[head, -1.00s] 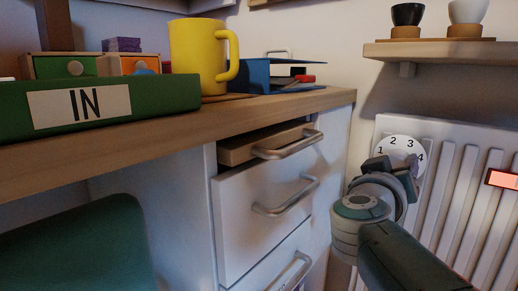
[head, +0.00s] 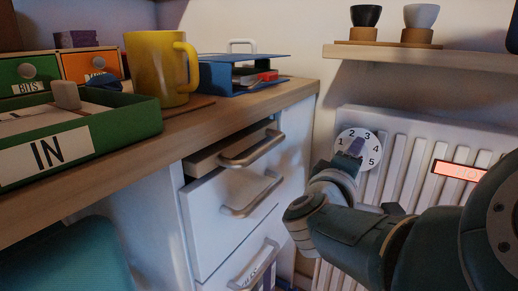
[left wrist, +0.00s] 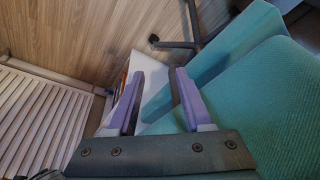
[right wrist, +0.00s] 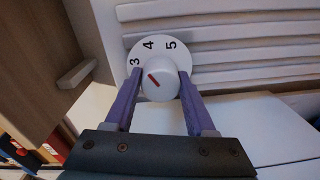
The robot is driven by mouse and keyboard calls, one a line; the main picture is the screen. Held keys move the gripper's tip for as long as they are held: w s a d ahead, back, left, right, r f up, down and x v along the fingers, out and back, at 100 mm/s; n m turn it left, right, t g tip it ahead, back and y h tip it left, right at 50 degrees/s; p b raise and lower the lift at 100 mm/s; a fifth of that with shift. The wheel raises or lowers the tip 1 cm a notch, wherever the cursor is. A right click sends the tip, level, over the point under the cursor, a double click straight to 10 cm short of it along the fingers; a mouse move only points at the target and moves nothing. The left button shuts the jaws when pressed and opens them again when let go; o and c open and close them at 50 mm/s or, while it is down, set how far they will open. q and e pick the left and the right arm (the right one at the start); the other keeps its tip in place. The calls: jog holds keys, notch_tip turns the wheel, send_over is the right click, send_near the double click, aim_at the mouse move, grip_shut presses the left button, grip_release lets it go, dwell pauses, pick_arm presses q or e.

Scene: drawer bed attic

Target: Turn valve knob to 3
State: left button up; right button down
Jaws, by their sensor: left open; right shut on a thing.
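The white valve knob (right wrist: 164,88) has a red mark slanting up-left, roughly toward the 3. My right gripper (right wrist: 161,73) has its purple fingers shut on either side of the knob; it also shows at the dial in the head view (head: 351,151), partly covering it. My left gripper (left wrist: 156,72) is open and empty, away from the dial, above the floor near a teal chair.
The radiator (head: 408,150) carries a red-lit display (head: 460,172). A wall shelf (head: 430,55) with two cups is above it. The desk's drawer unit (head: 230,215) stands left of my right arm, its top drawer slightly out. The teal chair (left wrist: 240,90) is near my left gripper.

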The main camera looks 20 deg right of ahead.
jog(key=n, duration=0.6)
jog(key=shift+n, duration=0.4)
dwell(0.4)
jog(key=shift+c, duration=1.1)
grip_release()
